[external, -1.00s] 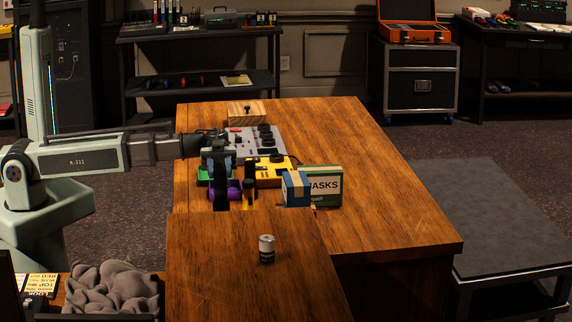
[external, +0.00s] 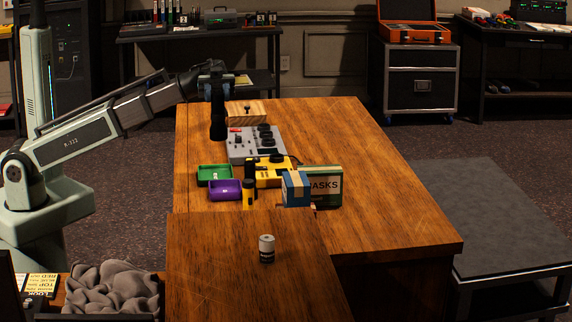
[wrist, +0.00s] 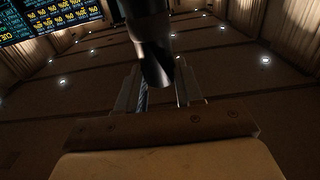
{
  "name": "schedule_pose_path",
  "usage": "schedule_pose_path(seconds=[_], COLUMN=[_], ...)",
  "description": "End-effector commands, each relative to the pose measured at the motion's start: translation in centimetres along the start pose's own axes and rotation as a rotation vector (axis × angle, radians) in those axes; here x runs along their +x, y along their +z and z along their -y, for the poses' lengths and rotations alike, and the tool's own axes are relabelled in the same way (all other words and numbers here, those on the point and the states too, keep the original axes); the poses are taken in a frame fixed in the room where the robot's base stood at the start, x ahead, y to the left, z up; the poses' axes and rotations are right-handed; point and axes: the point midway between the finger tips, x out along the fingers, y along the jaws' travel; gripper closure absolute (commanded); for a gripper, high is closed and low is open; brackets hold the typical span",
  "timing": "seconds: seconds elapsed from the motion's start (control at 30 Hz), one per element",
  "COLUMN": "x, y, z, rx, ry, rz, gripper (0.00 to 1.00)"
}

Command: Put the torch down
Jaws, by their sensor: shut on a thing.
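My gripper (external: 216,92) is raised above the left side of the desk, near its back end. It is shut on the torch (external: 218,124), a dark cylinder that hangs below the fingers in the external view. The torch's lower end looks wider and is seen in front of the desk's back left part; whether it touches the wood is hard to tell, but it appears held in the air. In the wrist view the dark, shiny torch (wrist: 152,48) sits between the fingers, dimly lit.
The wooden desk (external: 370,190) holds a wooden box with a switch (external: 246,112), grey mixer (external: 245,147), yellow device (external: 272,178), green tray (external: 214,183), purple tray (external: 224,198), blue box (external: 296,197), masks box (external: 328,200) and white-and-black can (external: 267,249). The desk's right side is clear.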

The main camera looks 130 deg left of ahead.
Motion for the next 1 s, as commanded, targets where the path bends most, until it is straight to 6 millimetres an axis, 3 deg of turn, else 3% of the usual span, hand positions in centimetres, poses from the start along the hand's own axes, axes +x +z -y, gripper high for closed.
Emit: schedule_pose_path(seconds=[0.37, 0.7, 1.0], x=[8.8, 20.2, 31.0], y=[-0.3, -0.3, -0.3], z=[3.2, 5.2, 5.2], rx=[-0.011, -0.017, -0.014], ry=[0.001, -0.001, -0.003], rz=[-0.003, -0.003, -0.001], gripper=[1.0, 1.0, 1.0])
